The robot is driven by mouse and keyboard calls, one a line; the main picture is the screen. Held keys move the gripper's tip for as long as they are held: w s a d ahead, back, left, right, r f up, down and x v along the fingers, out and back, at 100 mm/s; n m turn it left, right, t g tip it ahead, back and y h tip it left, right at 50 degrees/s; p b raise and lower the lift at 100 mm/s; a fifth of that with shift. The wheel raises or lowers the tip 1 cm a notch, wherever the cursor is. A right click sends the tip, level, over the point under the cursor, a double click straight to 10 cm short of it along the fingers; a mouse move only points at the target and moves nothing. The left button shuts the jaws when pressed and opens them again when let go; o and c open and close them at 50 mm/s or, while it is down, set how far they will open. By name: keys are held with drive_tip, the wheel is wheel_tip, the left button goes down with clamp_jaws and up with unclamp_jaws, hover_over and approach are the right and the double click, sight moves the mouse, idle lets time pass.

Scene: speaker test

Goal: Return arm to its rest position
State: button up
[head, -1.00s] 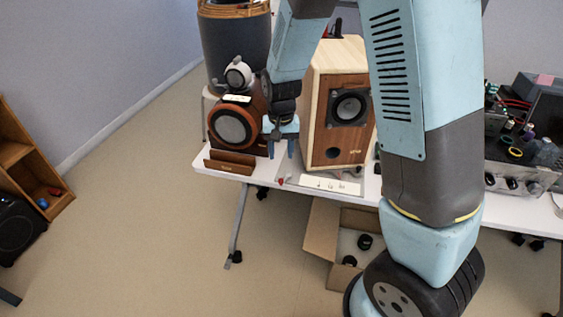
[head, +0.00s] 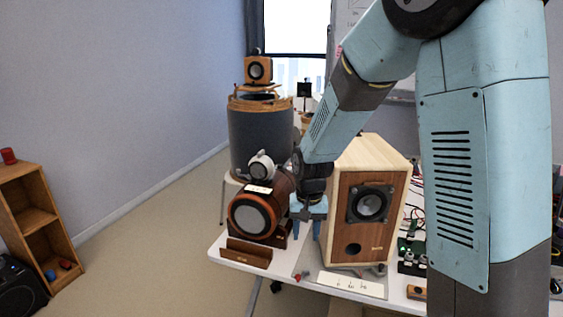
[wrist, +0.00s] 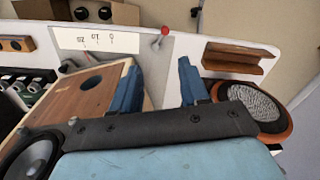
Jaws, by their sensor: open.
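My gripper (head: 308,226) points down between the round wooden speaker and the box speaker in the head view. In the wrist view, my gripper (wrist: 160,85) has its two blue fingers spread, with nothing between them. The box speaker (head: 347,212) has a pale top, a wooden front and a black driver; it stands right of my gripper. The round orange-brown speaker (head: 256,215) with a grey cone is on the left. I cannot tell whether my fingers touch either speaker.
The white table (head: 228,263) holds a card with marks (head: 351,285), a small red-topped lever (wrist: 164,31) and a wooden block (head: 246,253). Electronics (head: 412,254) stand to the right. A dark drum (head: 258,135) is behind. Open floor (head: 180,250) lies left.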

drive_tip(key=s+d+r+t+y, duration=0.1)
drive_tip(key=s+d+r, duration=0.25)
drive_tip(key=r, duration=0.35)
drive_tip(key=s+d+r+t, duration=0.1)
drive_tip(key=s+d+r, duration=0.2)
drive_tip(key=d+r, duration=0.3)
drive_tip(key=s+d+r+t, duration=0.1)
drive_tip(key=s+d+r, duration=0.2)
drive_tip(key=s, duration=0.3)
drive_tip(key=s+d+r+t+h, duration=0.1)
drive_tip(key=s+d+r+t, duration=0.1)
drive_tip(key=s+r, duration=0.4)
drive_tip(key=shift+s+d+n, duration=0.3)
drive_tip(key=shift+s+d, duration=0.35)
drive_tip(key=shift+s, duration=0.15)
